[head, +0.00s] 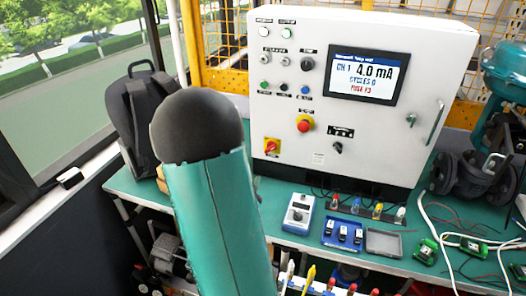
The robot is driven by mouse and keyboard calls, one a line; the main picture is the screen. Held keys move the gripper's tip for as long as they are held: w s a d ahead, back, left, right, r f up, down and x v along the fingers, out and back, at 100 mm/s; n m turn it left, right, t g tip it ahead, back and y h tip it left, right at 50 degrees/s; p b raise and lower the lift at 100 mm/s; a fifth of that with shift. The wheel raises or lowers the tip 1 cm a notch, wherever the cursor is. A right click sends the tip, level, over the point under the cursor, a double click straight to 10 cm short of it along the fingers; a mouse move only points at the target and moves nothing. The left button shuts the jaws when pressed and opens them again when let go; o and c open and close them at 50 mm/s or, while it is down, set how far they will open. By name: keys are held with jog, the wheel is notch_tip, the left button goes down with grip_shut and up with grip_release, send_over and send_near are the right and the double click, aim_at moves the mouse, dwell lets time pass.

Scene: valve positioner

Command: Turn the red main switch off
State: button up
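The red main switch (271,147) is a red rotary handle on a yellow square plate. It sits at the lower left of the white control cabinet's front (390,28). Its handle looks tilted, but it is too small to tell its exact setting. A separate red mushroom button (304,125) on a yellow plate is above and to the right of it. The cabinet screen reads "4.0 mA". A teal link of my arm with a dark rounded cap stands just left of the switch and leaves it uncovered. My gripper does not show in this view.
The green bench (127,184) holds a blue-grey handheld device (298,213), a blue tray (343,233), a grey tray (383,243) and coloured leads. A valve (480,170) and loose cables are at the right. A black backpack (140,110) stands at the left.

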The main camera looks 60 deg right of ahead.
aim_at(270, 150)
jog(key=shift+g+h, duration=0.3)
jog(key=d, duration=0.9)
jog(key=w+d, duration=0.1)
jog(key=d, duration=0.4)
jog(key=shift+d+f, duration=0.1)
jog(key=shift+d, duration=0.05)
grip_shut()
